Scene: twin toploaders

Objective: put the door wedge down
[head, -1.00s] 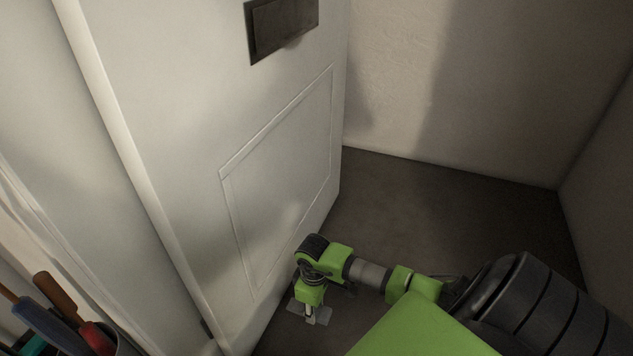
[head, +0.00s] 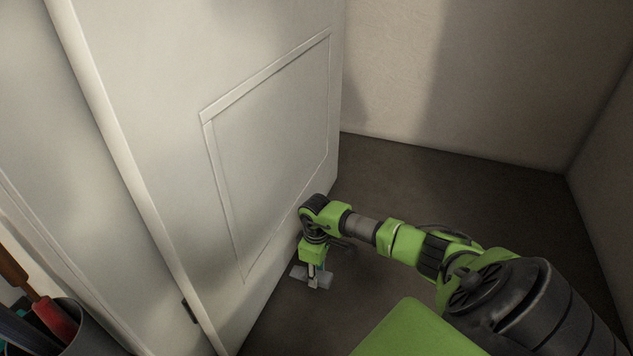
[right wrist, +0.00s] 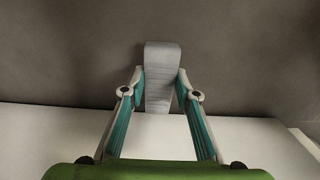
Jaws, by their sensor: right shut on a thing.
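My right gripper (head: 313,281) points down at the foot of the white door (head: 265,150), close to its lower free end. It is shut on the door wedge (right wrist: 162,72), a pale grey, elongated piece that stands out between the fingertips (right wrist: 161,92) in the right wrist view. In the head view the wedge (head: 325,279) shows on both sides of the fingers, just above or on the dark floor; I cannot tell whether it touches. My left gripper is not in view.
The dark floor (head: 430,190) is clear right of the door, up to the pale back wall (head: 480,80) and right wall. At the lower left, a grey container (head: 88,330) holds tools with coloured handles. A dark hinge (head: 190,311) shows on the door's left edge.

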